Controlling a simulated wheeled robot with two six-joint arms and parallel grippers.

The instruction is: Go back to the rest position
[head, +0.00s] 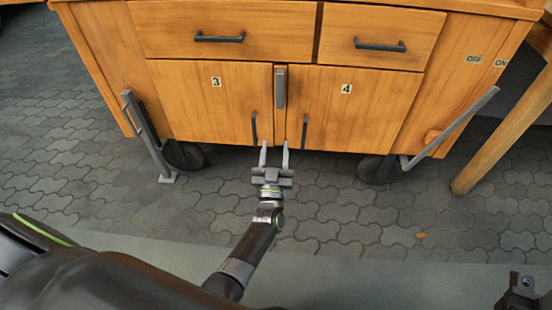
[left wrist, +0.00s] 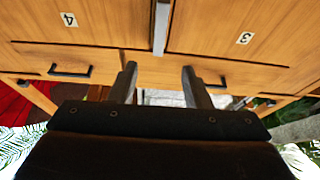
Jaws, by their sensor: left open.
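My left gripper (head: 274,147) is open and empty in the head view, its two fingers pointing at the lower edge of a wooden cabinet's doors. In the head view its tips overlap the gap between door 3 (head: 205,100) and door 4 (head: 352,105); whether they touch the doors I cannot tell. The left wrist view shows the spread fingers (left wrist: 159,72) with nothing between them and the cabinet upside down beyond. Both doors look shut. A dark piece, perhaps of my right arm, shows at the head view's lower right corner; no right fingers are visible.
The wooden cabinet (head: 115,65) stands on dark wheels with grey side brackets (head: 145,135). Two shut drawers (head: 222,28) lie above the doors, and OFF and ON labels are at right. A slanted wooden leg (head: 500,140) stands at far right. The paved floor (head: 350,215) is mostly clear.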

